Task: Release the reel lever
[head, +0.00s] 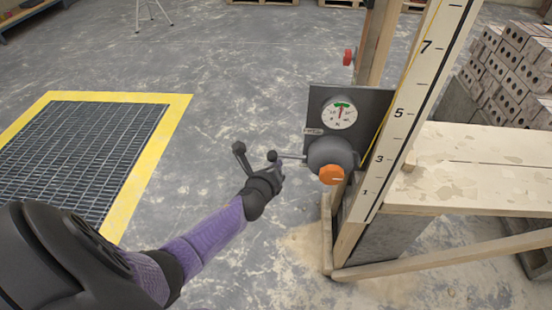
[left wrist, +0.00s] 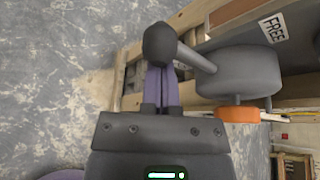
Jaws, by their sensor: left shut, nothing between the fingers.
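The grey reel (head: 328,152) is mounted on a dark panel beside the wooden frame. Its lever ends in a dark ball knob (head: 272,156) and points left in the head view. In the left wrist view the knob (left wrist: 159,42) and rod cover the tips of my purple fingers. My left gripper (head: 277,176) is shut and empty, close by the knob; I cannot tell whether they touch. An orange knob (head: 331,175) sits low on the reel. A label reading FREE (left wrist: 272,28) shows in the left wrist view. My right gripper is not in view.
A round gauge (head: 341,115) with a red needle is on the panel above the reel. A numbered white board (head: 400,125) slants up beside a wooden bench (head: 470,165). Bricks (head: 512,75) are stacked at right. A yellow-edged grate (head: 175,110) lies left; floor between is clear.

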